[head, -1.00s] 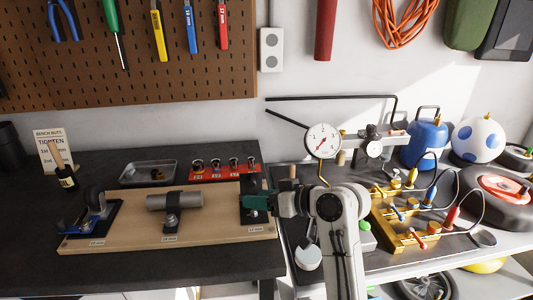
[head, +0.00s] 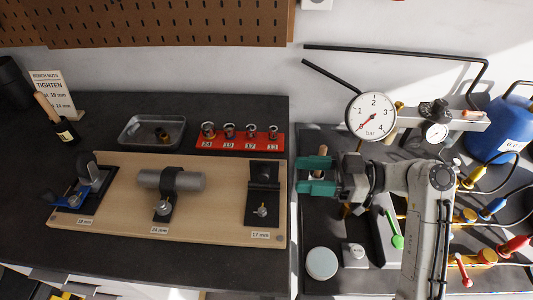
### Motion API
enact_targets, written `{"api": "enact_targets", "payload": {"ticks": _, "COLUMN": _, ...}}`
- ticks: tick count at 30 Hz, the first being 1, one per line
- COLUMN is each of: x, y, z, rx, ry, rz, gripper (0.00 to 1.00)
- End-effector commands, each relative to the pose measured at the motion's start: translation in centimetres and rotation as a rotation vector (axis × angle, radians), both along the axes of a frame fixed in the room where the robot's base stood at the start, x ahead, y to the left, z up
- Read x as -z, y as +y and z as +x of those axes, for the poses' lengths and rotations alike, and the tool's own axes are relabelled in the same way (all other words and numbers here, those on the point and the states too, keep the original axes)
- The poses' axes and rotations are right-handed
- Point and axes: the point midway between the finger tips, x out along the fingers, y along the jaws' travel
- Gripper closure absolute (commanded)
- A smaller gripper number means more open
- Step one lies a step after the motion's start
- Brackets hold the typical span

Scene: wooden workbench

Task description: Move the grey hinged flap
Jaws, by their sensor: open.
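I cannot tell for certain which part is the grey hinged flap. A dark grey bracket (head: 263,174) with an upright plate and a bolt stands at the right end of the wooden board, by the 17 mm label. A grey plate (head: 381,226) with a green handle (head: 396,241) lies on the right-hand bench, partly behind my arm. My gripper (head: 305,175) has teal fingers, points left and is open and empty. It is right of the bracket, apart from it, near the gap between the two benches.
The wooden board (head: 120,222) also carries a clamped grey cylinder (head: 190,181) and a blue fixture (head: 88,186). A red socket rack (head: 245,142) and a metal tray (head: 135,125) lie behind it. A dial gauge (head: 371,115) stands close behind my gripper.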

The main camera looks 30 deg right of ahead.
Motion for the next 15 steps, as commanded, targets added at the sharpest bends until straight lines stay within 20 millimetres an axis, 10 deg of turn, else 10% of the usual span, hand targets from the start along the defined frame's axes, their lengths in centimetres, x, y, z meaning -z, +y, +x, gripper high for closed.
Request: {"api": "enact_targets", "payload": {"ticks": 15, "x": -0.3, "y": 6.4, "z": 4.5, "rx": -0.005, "ry": -0.001, "rz": 0.002, "gripper": 0.45}}
